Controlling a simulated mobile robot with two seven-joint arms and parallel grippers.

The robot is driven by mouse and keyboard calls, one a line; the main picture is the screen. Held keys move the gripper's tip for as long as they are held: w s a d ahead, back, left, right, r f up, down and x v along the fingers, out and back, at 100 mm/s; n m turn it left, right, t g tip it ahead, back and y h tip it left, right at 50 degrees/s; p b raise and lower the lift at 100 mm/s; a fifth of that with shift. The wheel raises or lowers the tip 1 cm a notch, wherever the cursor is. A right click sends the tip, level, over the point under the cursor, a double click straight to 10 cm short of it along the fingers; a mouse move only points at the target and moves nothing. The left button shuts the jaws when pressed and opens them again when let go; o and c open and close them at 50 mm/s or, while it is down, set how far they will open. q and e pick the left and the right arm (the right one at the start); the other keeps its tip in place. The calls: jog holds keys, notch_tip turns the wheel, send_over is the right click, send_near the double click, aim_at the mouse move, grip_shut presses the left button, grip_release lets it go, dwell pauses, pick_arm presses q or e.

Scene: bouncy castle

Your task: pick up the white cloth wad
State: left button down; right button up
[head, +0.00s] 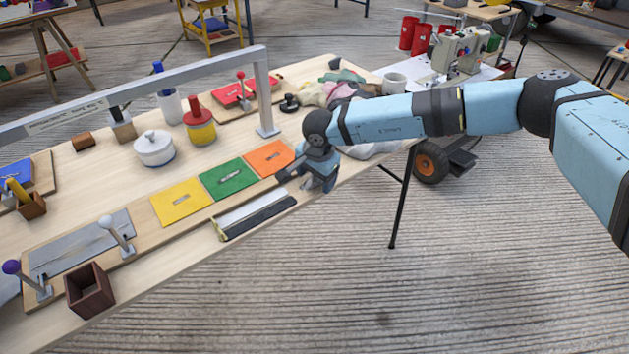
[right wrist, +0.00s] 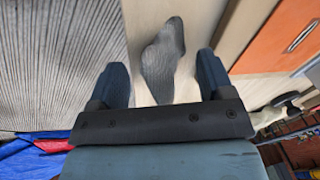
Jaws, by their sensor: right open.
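In the right wrist view a rumpled, cloth-like grey wad (right wrist: 163,62) lies on the pale wood below my right gripper (right wrist: 162,82). It sits between the two spread fingers, with gaps on both sides. It looks grey rather than white, so I cannot tell surely that it is the white cloth wad. In the head view my right gripper (head: 307,180) is low over the table's front edge beside the orange panel and hides this spot. A pale crumpled cloth (head: 372,150) shows behind my right forearm, partly covered by it. My left gripper is not in view.
The orange panel (head: 269,157) is beside the gripper. A black-and-white tray (head: 255,217) lies to its left along the edge. A grey metal frame (head: 265,95) stands behind. Open floor lies in front.

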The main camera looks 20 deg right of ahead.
jog(key=c, duration=1)
jog(key=shift+c, duration=0.2)
jog(key=shift+r, duration=0.15)
notch_tip(320, 180, up, 20)
jog(key=p, duration=0.2)
jog(key=shift+p, duration=0.35)
